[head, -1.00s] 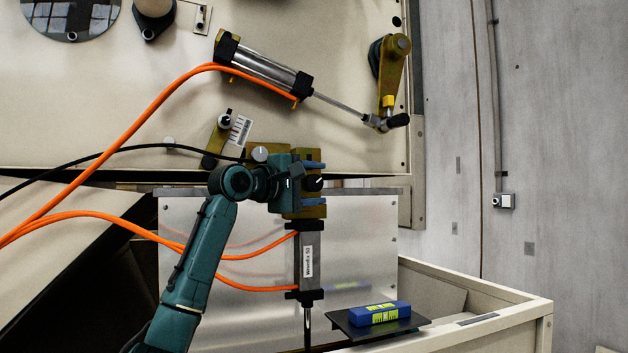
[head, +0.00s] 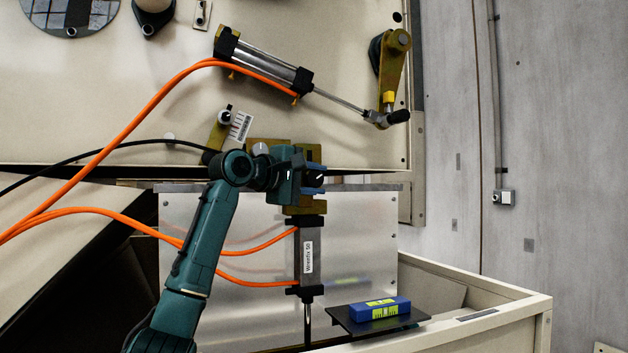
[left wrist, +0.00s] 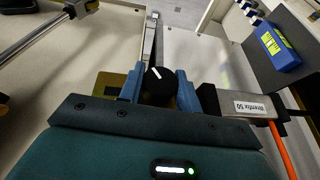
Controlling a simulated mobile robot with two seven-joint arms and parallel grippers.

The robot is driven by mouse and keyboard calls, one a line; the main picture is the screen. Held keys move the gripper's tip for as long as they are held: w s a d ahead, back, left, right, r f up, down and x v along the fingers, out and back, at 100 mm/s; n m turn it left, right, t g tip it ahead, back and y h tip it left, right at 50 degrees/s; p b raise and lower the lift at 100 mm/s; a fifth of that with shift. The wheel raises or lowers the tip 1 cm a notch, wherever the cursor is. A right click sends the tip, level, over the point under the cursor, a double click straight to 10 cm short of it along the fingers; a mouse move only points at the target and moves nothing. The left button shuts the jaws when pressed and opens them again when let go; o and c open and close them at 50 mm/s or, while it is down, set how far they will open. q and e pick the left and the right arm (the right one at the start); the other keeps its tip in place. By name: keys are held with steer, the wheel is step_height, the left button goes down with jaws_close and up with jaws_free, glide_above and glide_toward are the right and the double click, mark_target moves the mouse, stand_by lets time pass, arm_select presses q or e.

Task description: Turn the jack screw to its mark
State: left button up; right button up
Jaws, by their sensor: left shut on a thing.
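The jack screw's black knob (left wrist: 160,84) carries a white pointer line and sits between the two blue fingers of my left gripper (left wrist: 159,90) in the left wrist view. The fingers are shut on it. In the head view my left gripper (head: 314,178) is at the brass-coloured bracket (head: 304,208) above the grey cylinder, and the knob is partly hidden by the fingers. I cannot make out the mark beside the knob. The grey cylinder labelled "Wrentix 50" (head: 309,256) hangs upright below the bracket. My right gripper is in neither view.
A blue level (head: 380,310) with yellow vials lies on a dark plate (head: 345,322) at lower right. Orange hoses (head: 150,95) cross the left side. A second cylinder (head: 265,68) with a rod and lever (head: 392,70) is above. The right-hand wall side is free.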

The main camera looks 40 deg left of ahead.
arm_select(q)
steer(key=shift+g, duration=0.7)
steer(key=o, duration=1)
steer(key=shift+c, duration=0.2)
steer(key=b+v, duration=0.3)
steer(key=v, duration=1)
steer(key=shift+s, duration=0.1)
